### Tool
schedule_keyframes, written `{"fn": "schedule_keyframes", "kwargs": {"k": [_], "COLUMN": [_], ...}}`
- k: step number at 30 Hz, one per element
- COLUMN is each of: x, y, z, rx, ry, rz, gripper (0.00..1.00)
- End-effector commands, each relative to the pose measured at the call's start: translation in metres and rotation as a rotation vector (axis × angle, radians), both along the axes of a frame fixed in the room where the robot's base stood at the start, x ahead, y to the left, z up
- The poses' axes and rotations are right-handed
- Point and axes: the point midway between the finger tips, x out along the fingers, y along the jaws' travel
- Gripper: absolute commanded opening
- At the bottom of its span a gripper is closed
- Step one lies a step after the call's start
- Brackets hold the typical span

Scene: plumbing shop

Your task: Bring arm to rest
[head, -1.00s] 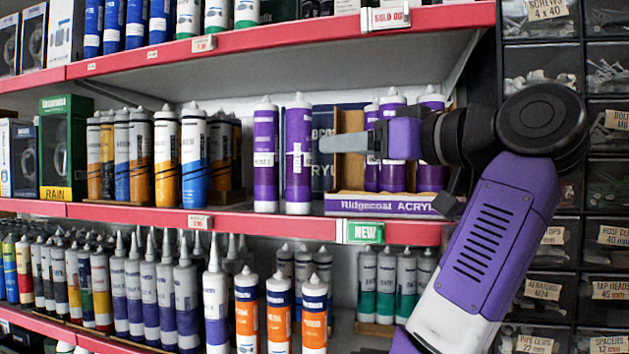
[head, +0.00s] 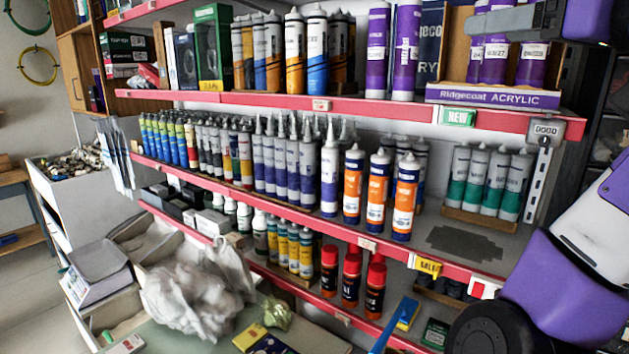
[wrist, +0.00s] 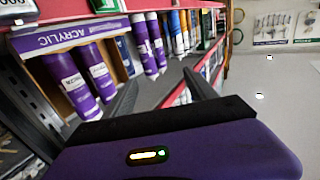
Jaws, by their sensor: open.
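My gripper (wrist: 160,77) is open, with its two dark fingers spread and nothing between them in the wrist view. In the head view its grey finger (head: 505,22) shows at the top right, in front of the purple cartridges in the Ridgecoat Acrylic display box (head: 492,96). My purple and white arm runs down the right edge of the head view, partly cut off by the frame. In the wrist view the display box (wrist: 68,40) is to the left of the fingers.
Red-edged shelves (head: 300,103) hold several rows of cartridges close by the arm. Two purple cartridges (head: 405,50) stand left of the display box. Crumpled plastic (head: 195,295) lies on a low surface at lower left. Open floor (head: 35,270) shows at far left.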

Motion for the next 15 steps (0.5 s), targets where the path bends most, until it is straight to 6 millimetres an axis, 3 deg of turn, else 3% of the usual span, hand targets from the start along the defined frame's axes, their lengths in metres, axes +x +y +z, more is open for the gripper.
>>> {"fn": "schedule_keyframes", "kwargs": {"k": [8, 15], "x": [0.002, -0.004], "y": [-0.010, -0.027], "z": [0.021, 0.056], "rx": [0.063, 0.134], "ry": [-0.072, -0.201], "rz": [-0.041, -0.113], "gripper": [0.66, 0.66]}}
